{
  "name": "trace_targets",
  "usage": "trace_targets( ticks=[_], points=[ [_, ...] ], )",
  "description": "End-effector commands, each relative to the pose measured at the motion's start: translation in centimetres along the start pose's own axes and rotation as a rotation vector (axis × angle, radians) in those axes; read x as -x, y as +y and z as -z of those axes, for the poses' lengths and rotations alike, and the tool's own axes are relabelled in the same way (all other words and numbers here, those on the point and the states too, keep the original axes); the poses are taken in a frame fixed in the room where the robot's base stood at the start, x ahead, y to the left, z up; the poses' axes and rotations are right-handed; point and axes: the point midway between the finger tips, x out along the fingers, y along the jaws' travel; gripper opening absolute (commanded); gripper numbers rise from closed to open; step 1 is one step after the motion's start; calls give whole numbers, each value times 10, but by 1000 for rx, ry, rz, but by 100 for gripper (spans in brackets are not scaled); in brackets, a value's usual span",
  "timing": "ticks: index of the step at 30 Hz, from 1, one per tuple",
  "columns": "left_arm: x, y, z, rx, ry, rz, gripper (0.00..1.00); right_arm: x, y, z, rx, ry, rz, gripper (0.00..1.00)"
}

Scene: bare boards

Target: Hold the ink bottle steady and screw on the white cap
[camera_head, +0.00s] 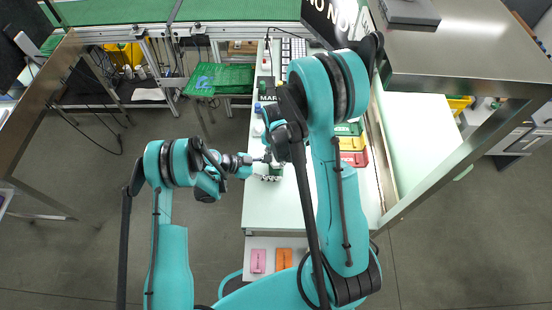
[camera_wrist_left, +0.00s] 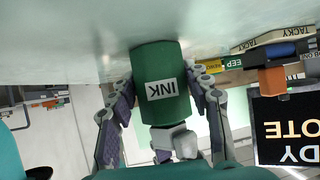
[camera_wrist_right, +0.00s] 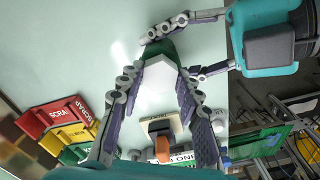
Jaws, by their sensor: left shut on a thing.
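The green ink bottle (camera_wrist_left: 160,65) with its white INK label stands on the pale table, seen upside down in the left wrist view. My left gripper (camera_wrist_left: 164,88) is shut on its sides; the bottle shows only partly in the head view (camera_head: 275,178). The white six-sided cap (camera_wrist_right: 158,75) is at the bottle's mouth, covering it in the right wrist view. I cannot tell whether it is threaded on. My right gripper (camera_wrist_right: 160,77) has one finger on each side of the cap, close to it. Whether they press on it is unclear.
Red, yellow and green labelled bins (camera_wrist_right: 55,125) stand on the table to one side. Pink (camera_head: 258,261) and orange (camera_head: 284,259) pieces lie at the front. My right arm hides part of the table.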

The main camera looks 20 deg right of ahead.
Motion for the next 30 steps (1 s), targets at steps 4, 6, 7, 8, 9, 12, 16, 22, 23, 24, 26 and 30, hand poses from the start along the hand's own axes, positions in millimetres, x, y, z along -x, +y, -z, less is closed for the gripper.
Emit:
trace_targets(
  ticks=[4,6,7,8,9,12,16,22,23,24,26,30],
  points=[
    [0,0,0,-1,0,-1,14,0,0,0,2,0,1,53],
    [0,0,0,-1,-1,-1,14,0,0,0,2,0,0,53],
    [0,0,0,-1,-1,-1,14,0,0,0,2,0,0,53],
    [0,0,0,-1,-1,-1,14,0,0,0,2,0,0,53],
    [0,0,0,-1,-1,-1,14,0,0,0,3,0,0,53],
    [0,0,0,-1,-1,0,14,3,0,0,3,0,0,53],
    [0,0,0,-1,-1,0,14,16,0,0,3,0,0,53],
    [0,0,0,-1,-1,0,14,42,0,0,4,0,0,53],
    [0,0,0,-1,-1,0,14,45,0,0,4,0,0,53],
    [0,0,0,-1,-1,0,14,50,0,0,4,0,0,53],
    [0,0,0,-1,-1,0,14,55,0,0,4,0,0,53],
    [0,0,0,0,-1,0,14,60,0,0,4,0,0,53]
  ],
)
